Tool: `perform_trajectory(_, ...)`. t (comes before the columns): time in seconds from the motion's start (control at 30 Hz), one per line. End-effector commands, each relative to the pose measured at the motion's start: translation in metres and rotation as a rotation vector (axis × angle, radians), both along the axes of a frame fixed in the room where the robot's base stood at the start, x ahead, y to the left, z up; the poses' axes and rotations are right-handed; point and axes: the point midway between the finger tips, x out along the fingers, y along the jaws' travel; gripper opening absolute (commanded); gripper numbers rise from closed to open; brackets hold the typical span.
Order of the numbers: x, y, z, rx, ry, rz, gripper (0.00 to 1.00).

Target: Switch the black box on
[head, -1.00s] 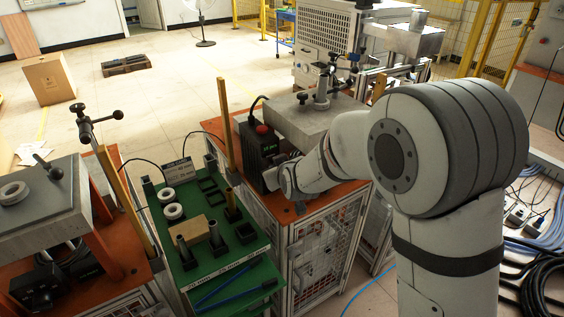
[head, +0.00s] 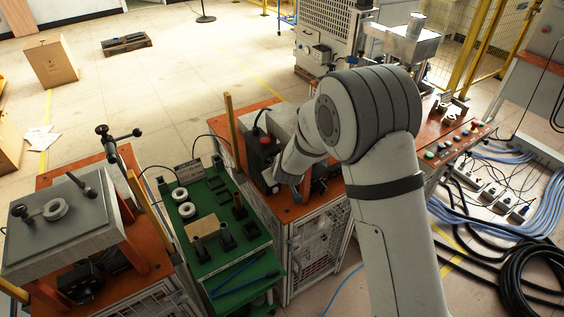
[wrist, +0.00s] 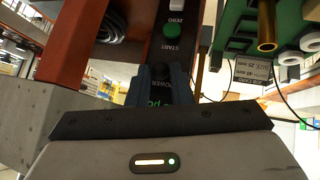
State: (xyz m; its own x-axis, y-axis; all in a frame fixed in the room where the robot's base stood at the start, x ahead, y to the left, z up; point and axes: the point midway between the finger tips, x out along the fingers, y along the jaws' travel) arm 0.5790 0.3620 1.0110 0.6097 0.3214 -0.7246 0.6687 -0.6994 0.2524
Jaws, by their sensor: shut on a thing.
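The black box (head: 262,155) stands on the orange-topped bench, with a red button on its top. My gripper (head: 274,182) is at its front, low down, and my wrist partly hides that face. In the wrist view the box's dark panel (wrist: 188,62) carries a green START button (wrist: 152,44) and a ZERO label above it.
A green tray table (head: 215,262) with white rings, a wooden block and tubes stands left of the bench. An upright yellow post (head: 231,130) rises beside the box. A grey block (head: 285,122) is behind it. In the wrist view an orange post (wrist: 75,45) is close on the left.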

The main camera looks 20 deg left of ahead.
Motion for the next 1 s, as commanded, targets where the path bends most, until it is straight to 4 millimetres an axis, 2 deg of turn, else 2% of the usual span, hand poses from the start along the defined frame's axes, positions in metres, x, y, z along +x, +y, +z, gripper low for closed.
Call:
perform_trajectory(0.03,-0.0002,0.0011,0.0044,-0.007,0.007,0.001,0.0)
perform_trajectory(0.77,0.0005,0.0015,0.0004,-0.03,0.026,0.001,0.0)
perform_trajectory(0.8,0.0005,0.0015,0.0004,-0.03,0.026,0.002,0.21)
perform_trajectory(1.0,0.0008,0.0011,0.0007,-0.03,0.026,0.0,0.37)
